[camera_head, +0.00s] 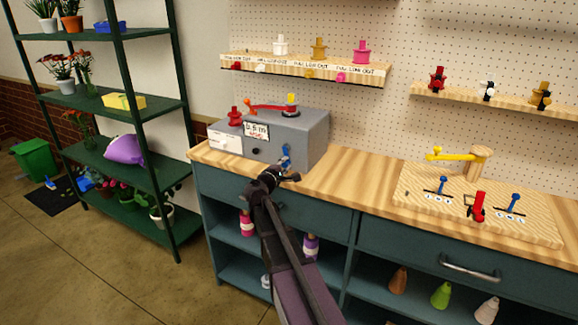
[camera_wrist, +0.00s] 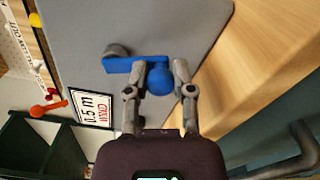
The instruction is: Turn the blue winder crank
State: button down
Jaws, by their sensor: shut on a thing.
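The blue winder crank (camera_wrist: 122,65) is on the front face of a grey box (camera_head: 305,137). In the wrist view its arm runs left from a round blue knob (camera_wrist: 159,80) to a grey hub (camera_wrist: 116,50). My gripper (camera_wrist: 158,75) is shut on the knob, with one finger on each side of it. In the head view the crank (camera_head: 286,160) shows as a small blue piece just above my gripper (camera_head: 280,172), which partly covers it.
The box carries a "0.5 m" label (camera_head: 256,130), with a red crank arm (camera_head: 268,107) on top. The wooden counter (camera_head: 350,175) is clear right of the box, up to a board with levers (camera_head: 420,207). A metal drawer handle (camera_head: 470,270) juts out below.

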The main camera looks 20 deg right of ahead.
jog(key=m, duration=0.1)
jog(key=w+m, duration=0.1)
jog(key=m, duration=0.1)
jog(key=a+m, duration=0.1)
jog(key=shift+w+a+f+m, duration=0.1)
jog(key=shift+w+f+m, duration=0.05)
jog(key=shift+w+m, duration=0.2)
jog(key=shift+w+a+m, duration=0.25)
jog(key=shift+m, duration=0.75)
jog(key=shift+w+a+m, duration=0.2)
jog(key=shift+w+m, duration=0.05)
jog(key=shift+m, duration=0.7)
jog(key=shift+c, duration=2.3)
grip_release()
jog(key=shift+s+a, duration=0.1)
jog(key=shift+a, duration=0.05)
jog(key=v, duration=1.1)
jog(key=shift+s+a, duration=0.25)
